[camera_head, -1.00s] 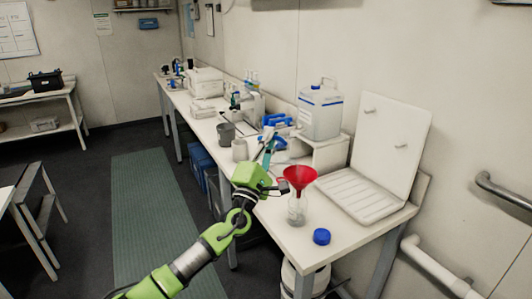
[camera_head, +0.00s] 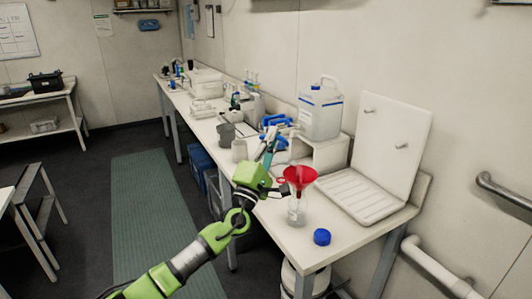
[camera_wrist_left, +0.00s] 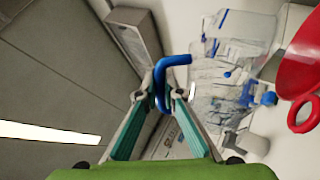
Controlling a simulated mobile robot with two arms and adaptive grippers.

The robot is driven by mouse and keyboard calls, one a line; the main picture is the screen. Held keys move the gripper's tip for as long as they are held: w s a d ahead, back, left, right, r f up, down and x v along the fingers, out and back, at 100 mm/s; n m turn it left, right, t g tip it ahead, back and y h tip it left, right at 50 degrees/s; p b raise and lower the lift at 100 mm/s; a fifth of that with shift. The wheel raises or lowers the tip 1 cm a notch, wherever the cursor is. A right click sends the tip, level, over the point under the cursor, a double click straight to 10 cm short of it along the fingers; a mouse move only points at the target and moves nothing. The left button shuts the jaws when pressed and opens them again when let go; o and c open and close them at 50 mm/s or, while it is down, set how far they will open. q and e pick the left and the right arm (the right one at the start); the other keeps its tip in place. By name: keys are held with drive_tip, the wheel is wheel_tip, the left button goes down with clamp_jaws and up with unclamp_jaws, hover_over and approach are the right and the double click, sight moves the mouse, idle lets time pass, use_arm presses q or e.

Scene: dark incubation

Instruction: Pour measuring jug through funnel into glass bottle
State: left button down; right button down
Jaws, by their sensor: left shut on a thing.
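A red funnel (camera_head: 300,174) sits upright in the neck of a clear glass bottle (camera_head: 297,213) near the front of the bench. The funnel's red side and ring also show at the right edge of the left wrist view (camera_wrist_left: 300,60). My left gripper (camera_head: 271,148) is just left of and behind the funnel. In the left wrist view its teal fingers (camera_wrist_left: 163,92) are shut on the blue handle (camera_wrist_left: 177,61) of the measuring jug. The jug's clear body (camera_wrist_left: 212,88) is hard to tell from the things behind it. Its contents cannot be made out. My right gripper is not in view.
A blue cap (camera_head: 322,237) lies in front of the bottle. A white drying rack (camera_head: 386,150) stands to the right. A large canister (camera_head: 320,112) is on a raised shelf behind. Grey and white cups (camera_head: 239,150) stand to the left on the bench.

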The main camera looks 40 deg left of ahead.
use_arm(q)
drive_tip(key=shift+d+r, duration=0.1)
drive_tip(key=shift+d+r+m+h, duration=0.15)
drive_tip(key=shift+d+m+h, duration=0.15)
drive_tip(key=shift+m+h, duration=0.5)
drive_tip(key=shift+w+d+r+m+t+h+b, duration=0.15)
drive_tip(key=shift+d+m+h, duration=0.1)
drive_tip(key=shift+m, duration=0.3)
drive_tip(key=shift+s+d+r+m+t+h+b, duration=0.1)
drive_tip(key=shift+d+m+t+h+b, duration=0.1)
drive_tip(key=shift+m, duration=0.35)
idle(0.5)
drive_tip(key=n+y, duration=0.1)
drive_tip(key=n, duration=0.1)
drive_tip(key=a+n+g+y+p, duration=0.1)
drive_tip(key=a+f+n+y, duration=0.1)
drive_tip(key=n+y, duration=0.1)
drive_tip(key=shift+a+n, duration=0.25)
drive_tip(key=shift+n, duration=0.05)
drive_tip(key=shift+a+f+n, duration=0.15)
drive_tip(key=shift+f+n, duration=0.05)
drive_tip(key=shift+n, duration=0.1)
